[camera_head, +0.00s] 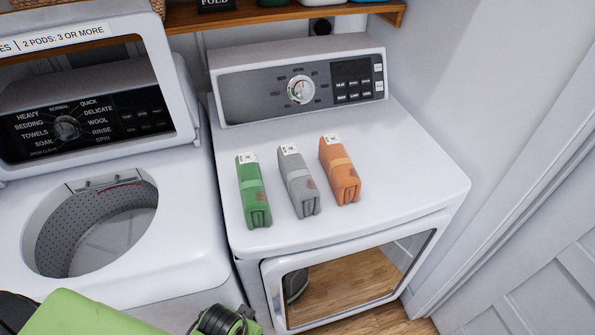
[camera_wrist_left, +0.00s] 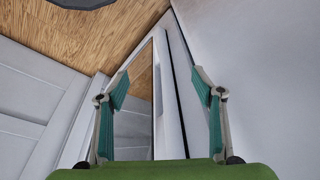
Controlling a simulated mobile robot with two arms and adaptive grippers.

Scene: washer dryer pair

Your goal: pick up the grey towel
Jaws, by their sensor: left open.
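In the left wrist view my left gripper (camera_wrist_left: 160,92) is open and empty, with teal pads apart, and no towel shows there. My right gripper is not in view.
The washer (camera_head: 190,250) stands at the left with its lid up and its drum (camera_head: 95,225) open. A wooden shelf (camera_head: 250,14) runs above the dryer's control panel (camera_head: 300,88). A wall and white door (camera_head: 545,260) close off the right side. The dryer top around the towels is clear.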

